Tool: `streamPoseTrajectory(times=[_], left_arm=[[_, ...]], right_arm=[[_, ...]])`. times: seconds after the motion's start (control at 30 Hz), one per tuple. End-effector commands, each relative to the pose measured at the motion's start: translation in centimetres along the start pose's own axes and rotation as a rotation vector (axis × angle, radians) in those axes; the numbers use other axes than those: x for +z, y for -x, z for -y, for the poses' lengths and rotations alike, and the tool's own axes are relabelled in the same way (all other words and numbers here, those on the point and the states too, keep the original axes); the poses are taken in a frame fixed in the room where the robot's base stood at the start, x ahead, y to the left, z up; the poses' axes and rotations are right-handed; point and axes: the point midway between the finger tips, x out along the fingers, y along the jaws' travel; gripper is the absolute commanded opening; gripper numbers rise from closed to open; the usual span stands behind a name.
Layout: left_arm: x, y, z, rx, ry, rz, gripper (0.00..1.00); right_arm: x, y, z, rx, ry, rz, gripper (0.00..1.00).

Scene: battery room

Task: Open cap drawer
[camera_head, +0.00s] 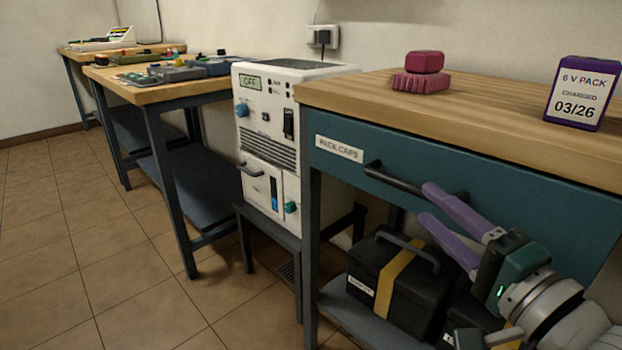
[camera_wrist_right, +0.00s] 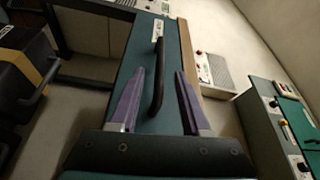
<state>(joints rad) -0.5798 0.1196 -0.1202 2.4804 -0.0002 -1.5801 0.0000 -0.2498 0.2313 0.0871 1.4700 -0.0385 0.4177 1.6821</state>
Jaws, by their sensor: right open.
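The cap drawer (camera_head: 440,165) is a teal front under a wooden bench top, with a white "PACK CAPS" label (camera_head: 339,148). It looks shut, flush with the bench frame. Its black bar handle (camera_head: 395,180) also shows in the right wrist view (camera_wrist_right: 158,75). My right gripper (camera_head: 427,204) has purple fingers, is open and empty, and is in front of the drawer. In the head view its upper finger hides the handle's right part. In the wrist view the handle lies between the two fingers; I cannot tell whether either touches it. My left gripper is not in view.
A black case with a yellow band (camera_head: 398,285) stands on the shelf below the drawer. A magenta object (camera_head: 422,75) and a purple "6 V PACK" box (camera_head: 580,95) stand on the bench top. A white device (camera_head: 270,135) stands to the left. The tiled floor at left is clear.

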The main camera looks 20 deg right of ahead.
Motion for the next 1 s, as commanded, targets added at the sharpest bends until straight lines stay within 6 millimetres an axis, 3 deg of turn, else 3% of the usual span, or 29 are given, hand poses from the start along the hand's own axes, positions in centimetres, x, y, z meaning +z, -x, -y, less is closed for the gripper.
streamPoseTrajectory(times=[0.1,0.3,0.7,1.0], left_arm=[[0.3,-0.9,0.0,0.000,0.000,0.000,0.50],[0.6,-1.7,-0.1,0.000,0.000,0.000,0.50],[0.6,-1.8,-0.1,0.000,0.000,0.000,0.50],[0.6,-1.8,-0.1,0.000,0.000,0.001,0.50]], right_arm=[[0.1,-2.5,-0.2,-0.004,0.001,0.000,0.47],[0.0,-5.4,-0.2,-0.001,0.001,0.000,0.47],[0.0,-6.3,0.0,0.001,0.001,0.000,0.47],[0.0,-6.3,0.0,0.001,0.001,0.000,0.14]])
